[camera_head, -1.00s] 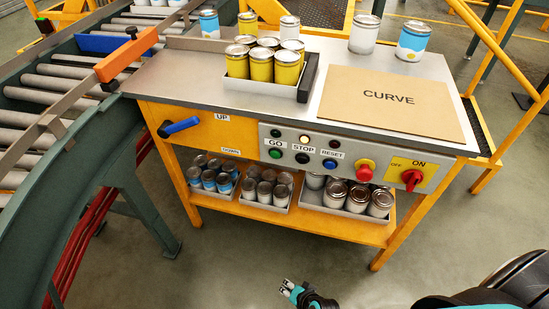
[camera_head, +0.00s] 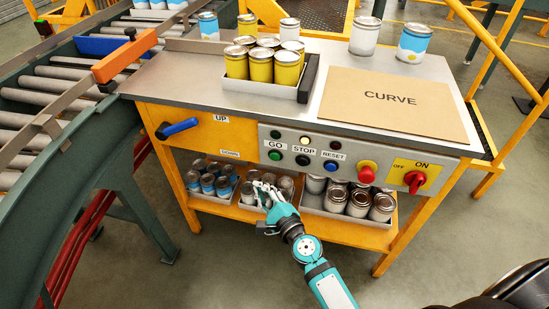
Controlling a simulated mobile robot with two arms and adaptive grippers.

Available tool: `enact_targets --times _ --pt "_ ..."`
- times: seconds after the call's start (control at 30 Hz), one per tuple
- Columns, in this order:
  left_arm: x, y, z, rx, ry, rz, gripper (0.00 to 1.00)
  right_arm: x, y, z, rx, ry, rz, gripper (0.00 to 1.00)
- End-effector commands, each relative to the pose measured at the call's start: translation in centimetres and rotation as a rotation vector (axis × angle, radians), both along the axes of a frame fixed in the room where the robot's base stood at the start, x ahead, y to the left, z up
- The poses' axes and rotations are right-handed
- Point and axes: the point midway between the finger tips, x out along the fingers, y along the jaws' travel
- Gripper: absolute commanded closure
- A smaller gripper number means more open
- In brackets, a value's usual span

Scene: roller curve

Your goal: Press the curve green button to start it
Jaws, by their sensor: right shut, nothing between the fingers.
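The green GO button (camera_head: 275,155) sits at the left of the grey control panel (camera_head: 385,166) on the front of the CURVE table. Above it is a dark green lamp (camera_head: 275,134). Beside it are the black STOP button (camera_head: 303,160) and the blue RESET button (camera_head: 330,166). My right gripper (camera_head: 262,188) is shut and empty. It shows just below the GO button, in front of the lower shelf, apart from the button in the picture. My left gripper is not in view.
A red emergency knob (camera_head: 366,173) and a red ON/OFF switch (camera_head: 414,181) sit further right. A blue-handled lever (camera_head: 180,127) is at the left. Yellow cans (camera_head: 260,66) stand in a tray on top. A roller conveyor (camera_head: 60,90) is at the left.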

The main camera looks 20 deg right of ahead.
Motion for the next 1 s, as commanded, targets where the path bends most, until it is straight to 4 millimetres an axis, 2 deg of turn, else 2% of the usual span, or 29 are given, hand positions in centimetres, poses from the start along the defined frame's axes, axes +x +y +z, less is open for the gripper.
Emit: enact_targets --times 0.23,0.7,1.0 --pt "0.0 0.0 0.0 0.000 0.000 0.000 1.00 0.7 -0.4 0.0 -0.004 -0.001 0.002 1.00" --pt "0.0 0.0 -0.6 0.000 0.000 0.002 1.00 5.8 -3.9 -0.2 -0.005 0.000 0.001 1.00" --pt "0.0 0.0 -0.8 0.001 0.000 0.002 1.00 7.3 -4.9 -0.1 -0.004 0.001 0.002 1.00"
